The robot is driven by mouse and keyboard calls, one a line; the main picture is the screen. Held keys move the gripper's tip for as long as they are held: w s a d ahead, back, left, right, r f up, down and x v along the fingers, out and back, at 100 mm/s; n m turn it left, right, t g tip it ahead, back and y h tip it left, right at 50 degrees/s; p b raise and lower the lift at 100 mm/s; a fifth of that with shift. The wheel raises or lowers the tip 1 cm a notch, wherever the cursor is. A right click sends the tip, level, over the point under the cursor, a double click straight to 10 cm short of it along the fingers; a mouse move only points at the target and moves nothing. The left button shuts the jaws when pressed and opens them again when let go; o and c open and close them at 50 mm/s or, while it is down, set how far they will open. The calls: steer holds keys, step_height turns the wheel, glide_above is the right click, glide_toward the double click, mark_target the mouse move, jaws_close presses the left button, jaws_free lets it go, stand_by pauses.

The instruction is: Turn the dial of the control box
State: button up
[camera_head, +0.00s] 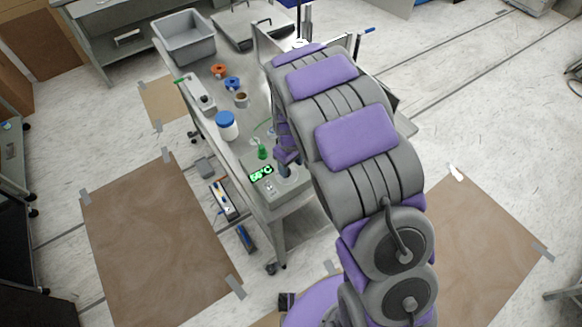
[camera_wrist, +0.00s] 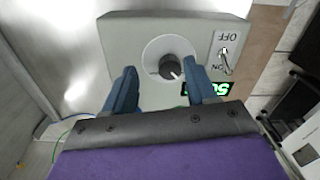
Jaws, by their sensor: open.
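The control box (camera_wrist: 135,35) is a light grey box in the wrist view. Its dark round dial (camera_wrist: 170,68) has a pale pointer line and sits on a white disc. A toggle switch (camera_wrist: 225,54) marked OFF and ON is right of the dial, and a green lit display (camera_wrist: 207,88) is partly hidden by a finger. My gripper (camera_wrist: 160,68) is open, its blue fingers on either side of the dial; I cannot tell whether they touch it. In the head view the box's display (camera_head: 261,174) reads about 56°C, and my arm partly covers the box.
The box is at the near end of a metal table (camera_head: 207,112). A white jar with a blue lid (camera_head: 227,127), a green bottle (camera_head: 262,152), tape rolls (camera_head: 232,83) and a grey bin (camera_head: 185,38) stand on it. Brown floor sheets lie on both sides.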

steer(key=shift+a+f, duration=0.8)
steer(key=shift+a, duration=0.05)
steer(key=shift+a+f, duration=0.2)
steer(key=shift+a, duration=0.35)
steer(key=shift+s+d, duration=0.1)
steer(key=shift+d, duration=0.35)
steer(key=shift+d+r, duration=0.15)
steer(key=shift+d, duration=0.55)
steer(key=c, duration=0.3)
steer(key=shift+a, duration=0.15)
steer(key=c, duration=0.3)
steer(key=shift+a, duration=0.45)
steer(key=c, duration=0.3)
steer(key=shift+c, duration=0.8)
